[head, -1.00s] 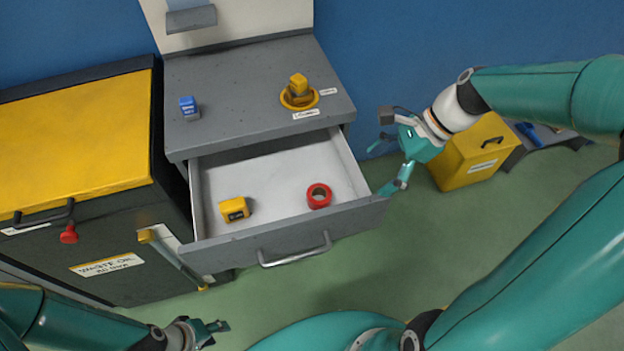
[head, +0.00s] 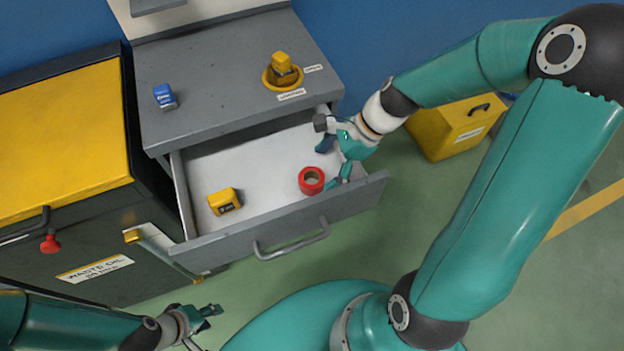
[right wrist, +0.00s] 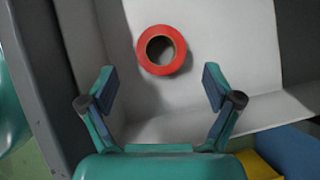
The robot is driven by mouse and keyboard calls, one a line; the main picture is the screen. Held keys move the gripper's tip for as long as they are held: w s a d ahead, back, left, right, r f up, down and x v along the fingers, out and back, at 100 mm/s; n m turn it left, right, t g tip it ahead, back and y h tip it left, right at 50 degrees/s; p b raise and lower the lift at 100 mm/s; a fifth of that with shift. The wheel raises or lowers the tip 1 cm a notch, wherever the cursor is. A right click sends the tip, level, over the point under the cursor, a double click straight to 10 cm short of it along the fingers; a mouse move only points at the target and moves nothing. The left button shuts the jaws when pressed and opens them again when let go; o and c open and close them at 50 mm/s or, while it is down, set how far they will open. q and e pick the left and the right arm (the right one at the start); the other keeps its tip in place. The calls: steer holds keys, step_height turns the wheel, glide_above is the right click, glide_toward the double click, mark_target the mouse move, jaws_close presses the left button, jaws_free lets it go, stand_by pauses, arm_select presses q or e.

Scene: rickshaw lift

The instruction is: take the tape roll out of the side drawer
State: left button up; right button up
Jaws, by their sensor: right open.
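The red tape roll (head: 311,180) lies flat in the right part of the open side drawer (head: 260,157). In the right wrist view the tape roll (right wrist: 161,50) is ahead of the fingertips, slightly left of the middle between them. My right gripper (head: 330,166) is over the drawer's right end, close to the tape roll, open and empty. In the right wrist view its two fingers (right wrist: 160,86) are spread wide, with the roll apart from both. My left gripper (head: 212,311) is low at the bottom left, outside the drawer; its jaw state is unclear.
A yellow box-shaped item (head: 224,201) lies in the drawer's left part. A blue item (head: 165,96) and a yellow item on a round base (head: 283,72) stand on the grey top. A waste oil cabinet (head: 65,155) stands left, a yellow case (head: 455,125) right.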

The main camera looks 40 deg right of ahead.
mark_target(312, 177)
steer(key=shift+a+b+x, duration=0.25)
steer(key=shift+b+x, duration=0.15)
steer(key=shift+x, duration=2.25)
steer(key=shift+w+r, duration=0.15)
steer(key=shift+w, duration=0.05)
steer(key=shift+c, duration=0.3)
steer(key=c, duration=1.2)
steer(key=shift+r, duration=0.1)
